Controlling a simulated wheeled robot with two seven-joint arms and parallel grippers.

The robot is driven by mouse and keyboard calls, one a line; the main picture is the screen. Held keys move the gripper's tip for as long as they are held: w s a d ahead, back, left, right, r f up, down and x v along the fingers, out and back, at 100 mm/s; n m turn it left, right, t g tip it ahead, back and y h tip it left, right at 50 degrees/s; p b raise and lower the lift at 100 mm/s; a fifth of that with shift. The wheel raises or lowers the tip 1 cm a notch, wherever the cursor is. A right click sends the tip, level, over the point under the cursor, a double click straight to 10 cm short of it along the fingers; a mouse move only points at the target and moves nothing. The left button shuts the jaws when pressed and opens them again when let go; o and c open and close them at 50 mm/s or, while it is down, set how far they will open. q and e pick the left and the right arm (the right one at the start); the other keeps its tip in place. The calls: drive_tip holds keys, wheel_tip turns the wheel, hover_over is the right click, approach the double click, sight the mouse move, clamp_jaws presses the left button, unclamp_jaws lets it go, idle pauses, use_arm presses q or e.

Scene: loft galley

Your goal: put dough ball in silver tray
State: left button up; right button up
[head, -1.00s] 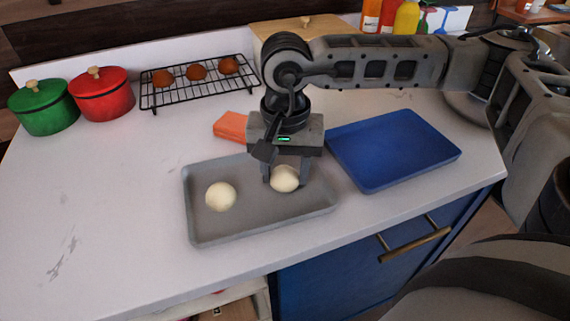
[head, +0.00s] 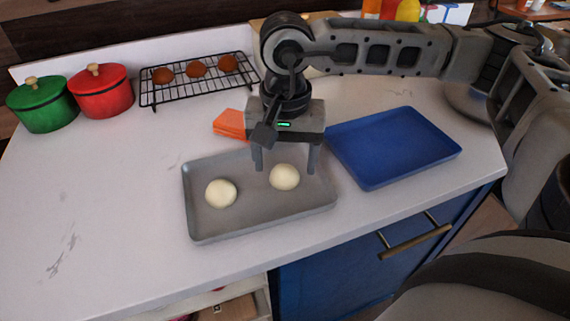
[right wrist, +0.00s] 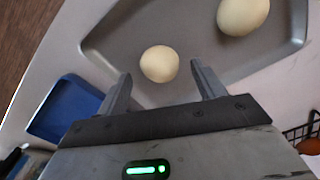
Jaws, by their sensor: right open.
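Two pale dough balls sit apart in the silver tray (head: 250,217). One dough ball (head: 221,193) is in the left half of the tray, and the other dough ball (head: 285,177) is to the right, below my right gripper (head: 286,168). That gripper is open and raised above the right ball, its fingers spread and clear of it. In the right wrist view, the near ball (right wrist: 159,64) lies just beyond the two open fingertips, and the second ball (right wrist: 242,14) is at the top right in the tray (right wrist: 205,50). My left gripper is not in view.
A blue tray (head: 393,147) lies to the right of the silver tray. An orange cloth (head: 230,124) lies behind it. A wire rack (head: 200,88) with brown buns, a red pot (head: 102,92) and a green pot (head: 42,105) stand at the back left. The counter's left front is clear.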

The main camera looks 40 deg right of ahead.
sight(285, 169)
wheel_tip(285, 169, up, 10)
drive_tip(key=shift+b, duration=0.35)
idle(0.4)
